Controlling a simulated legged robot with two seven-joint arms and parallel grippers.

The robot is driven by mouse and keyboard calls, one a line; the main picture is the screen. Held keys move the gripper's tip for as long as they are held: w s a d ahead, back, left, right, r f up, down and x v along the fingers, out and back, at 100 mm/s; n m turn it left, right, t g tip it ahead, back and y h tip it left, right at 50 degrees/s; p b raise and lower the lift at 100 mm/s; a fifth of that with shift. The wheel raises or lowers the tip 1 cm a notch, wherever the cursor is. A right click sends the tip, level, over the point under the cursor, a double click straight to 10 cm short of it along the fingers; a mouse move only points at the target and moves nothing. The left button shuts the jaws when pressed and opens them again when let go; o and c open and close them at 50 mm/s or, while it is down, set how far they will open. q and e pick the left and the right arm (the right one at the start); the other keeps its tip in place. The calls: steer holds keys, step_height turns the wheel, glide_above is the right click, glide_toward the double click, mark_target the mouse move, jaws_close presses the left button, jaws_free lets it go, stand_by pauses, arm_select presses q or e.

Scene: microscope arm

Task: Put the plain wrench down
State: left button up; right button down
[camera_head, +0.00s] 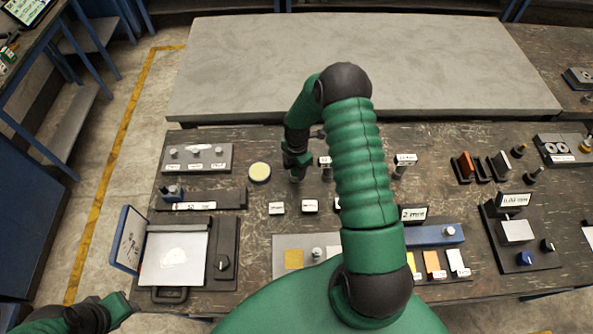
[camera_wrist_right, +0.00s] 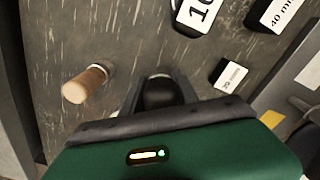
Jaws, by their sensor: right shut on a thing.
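My right gripper (camera_head: 296,168) points down at the bench, near its middle, just right of a round pale-yellow disc (camera_head: 260,172). In the right wrist view its fingers (camera_wrist_right: 160,100) are shut on a dark rounded piece with a pale rim (camera_wrist_right: 158,90). This looks like the end of the plain wrench, seen end-on. The rest of it is hidden by the gripper, so its tilt and any contact with the bench cannot be told. My left gripper (camera_head: 122,308) is low at the left, beside the bench, and its fingers are too unclear to read.
The dark bench top (camera_head: 240,142) carries several labelled blocks and stands. A wooden-coloured peg (camera_wrist_right: 85,86) stands close to the right gripper. A small white-labelled block (camera_wrist_right: 229,76) is on its other side.

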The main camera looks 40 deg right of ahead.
steer(key=shift+a+f, duration=0.1)
steer(key=shift+f, duration=0.65)
steer(key=shift+w+f, duration=0.1)
steer(key=shift+f, duration=0.35)
arm_select(q)
steer(key=shift+a+r, duration=0.1)
steer(key=shift+r, duration=0.2)
arm_select(e)
steer(key=c, duration=0.9)
jaws_free()
steer(key=shift+c, duration=0.2)
